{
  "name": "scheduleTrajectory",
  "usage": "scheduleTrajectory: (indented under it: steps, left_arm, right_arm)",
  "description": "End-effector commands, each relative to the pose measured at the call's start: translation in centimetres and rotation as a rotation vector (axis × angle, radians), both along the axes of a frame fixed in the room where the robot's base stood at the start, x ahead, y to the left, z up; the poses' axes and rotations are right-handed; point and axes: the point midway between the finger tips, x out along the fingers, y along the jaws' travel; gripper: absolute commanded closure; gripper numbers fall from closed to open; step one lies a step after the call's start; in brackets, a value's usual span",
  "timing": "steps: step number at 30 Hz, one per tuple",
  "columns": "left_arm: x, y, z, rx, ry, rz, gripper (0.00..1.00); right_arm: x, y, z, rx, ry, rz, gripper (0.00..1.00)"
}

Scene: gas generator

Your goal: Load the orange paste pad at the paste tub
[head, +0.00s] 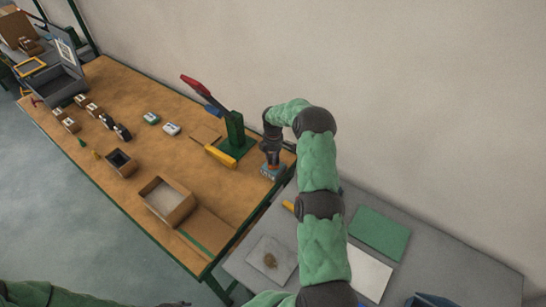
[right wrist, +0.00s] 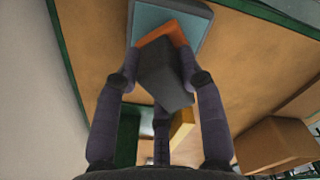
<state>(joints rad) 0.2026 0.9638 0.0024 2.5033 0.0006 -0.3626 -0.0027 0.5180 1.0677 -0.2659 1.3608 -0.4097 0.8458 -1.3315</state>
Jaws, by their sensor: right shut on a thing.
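My right gripper (head: 271,162) is near the right end of the wooden bench, in the head view. In the right wrist view its fingers (right wrist: 160,72) are shut on the dark grey block (right wrist: 163,80) of the orange paste pad (right wrist: 165,34). The orange face shows at the far end of the block. It overlaps the teal, grey-rimmed paste tub (right wrist: 165,14), which also shows below the gripper in the head view (head: 267,174). Whether the pad touches the paste is hidden. My left arm shows at the lower left; its gripper (head: 175,304) is mostly cut off.
A green press with a red lever (head: 236,130) stands close to the left of my right gripper, with a yellow bar (head: 220,156) beside it. An open cardboard box (head: 167,202) sits nearer the front edge. A grey table (head: 455,270) adjoins on the right.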

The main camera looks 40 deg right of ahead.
Motion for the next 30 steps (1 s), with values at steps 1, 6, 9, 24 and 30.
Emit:
scheduleTrajectory:
  steps: [1, 6, 9, 24, 30]
  left_arm:
    - [0.0, 0.0, -0.08, 0.0, 0.0, 0.0, 0.6]
    - [0.0, 0.0, -0.2, 0.0, 0.0, 0.0, 0.6]
    - [0.0, -0.01, -0.28, 0.0, 0.0, 0.0, 0.6]
    - [0.0, 0.0, -0.57, 0.0, 0.0, 0.0, 0.6]
    - [0.0, 0.0, -0.57, 0.0, 0.0, 0.0, 0.6]
  right_arm:
    - [0.01, -0.02, -0.07, 0.0, -0.001, 0.0, 0.87]
    - [0.01, -0.03, -0.24, 0.0, -0.001, 0.0, 0.87]
    - [0.01, -0.02, -0.34, 0.0, -0.001, 0.0, 0.87]
    - [0.01, -0.03, -0.75, 0.0, -0.001, 0.0, 0.87]
    - [0.0, -0.01, -0.76, 0.0, 0.0, 0.0, 0.87]
